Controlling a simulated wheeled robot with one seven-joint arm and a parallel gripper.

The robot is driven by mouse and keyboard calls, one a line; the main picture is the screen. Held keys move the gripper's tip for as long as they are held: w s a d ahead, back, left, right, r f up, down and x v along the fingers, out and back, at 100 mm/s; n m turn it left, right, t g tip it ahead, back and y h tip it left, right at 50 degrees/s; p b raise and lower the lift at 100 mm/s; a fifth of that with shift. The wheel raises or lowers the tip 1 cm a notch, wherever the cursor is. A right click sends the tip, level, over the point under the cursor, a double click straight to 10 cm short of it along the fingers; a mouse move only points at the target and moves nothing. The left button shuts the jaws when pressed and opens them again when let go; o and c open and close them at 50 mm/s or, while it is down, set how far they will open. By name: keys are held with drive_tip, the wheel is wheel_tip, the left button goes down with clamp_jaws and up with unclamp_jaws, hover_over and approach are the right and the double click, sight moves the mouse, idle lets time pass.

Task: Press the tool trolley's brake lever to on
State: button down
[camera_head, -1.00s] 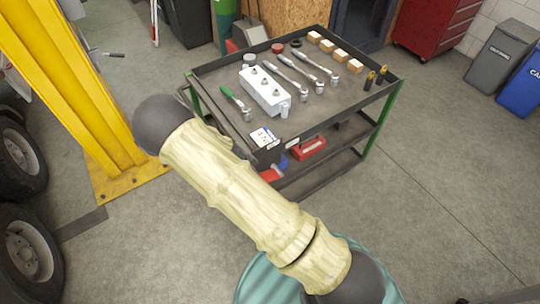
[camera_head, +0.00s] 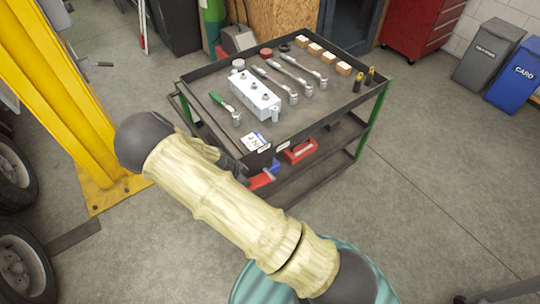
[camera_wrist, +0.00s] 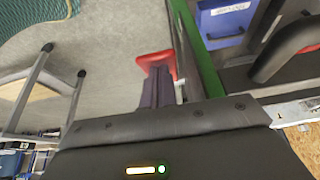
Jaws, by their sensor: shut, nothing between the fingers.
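The tool trolley (camera_head: 330,131) stands ahead of me, a dark tiered cart with green corner posts. The brake lever (camera_wrist: 156,62) shows in the wrist view as a red pedal just beyond my fingertips, left of a green post. My arm hides part of the near-left corner.
Wrenches, a white block (camera_head: 254,96) and small boxes lie on the trolley's top. A red toolbox (camera_head: 299,152) sits on a lower shelf. A yellow lift column (camera_head: 62,85) and tyres stand at left. Bins (camera_head: 487,54) stand far right. Floor right of the trolley is clear.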

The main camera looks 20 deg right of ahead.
drive_tip(key=shift+a+r+p, duration=0.1)
drive_tip(key=shift+r+p, duration=0.1)
drive_tip(key=shift+p, duration=0.15)
drive_tip(key=r+p, duration=0.1)
drive_tip(key=r, duration=0.1)
drive_tip(key=d+r+p, duration=0.1)
drive_tip(key=r, duration=0.1)
drive_tip(key=shift+w+p, duration=0.15)
drive_tip(key=shift+p, duration=0.2)
drive_tip(key=b+v, duration=0.1)
drive_tip(key=v, duration=0.8)
drive_tip(key=shift+a, duration=0.45)
drive_tip(key=s+d+r+n+y, duration=0.4)
drive_tip(key=s+d+r+n, duration=0.8)
drive_tip(key=s+r+n, duration=0.1)
wheel_tip(320, 180, up, 3)
drive_tip(key=shift+s+d+f+n+t, duration=0.2)
drive_tip(key=shift+d+n+t, duration=0.1)
drive_tip(key=shift+n+t, duration=0.15)
drive_tip(key=shift+w, duration=0.1)
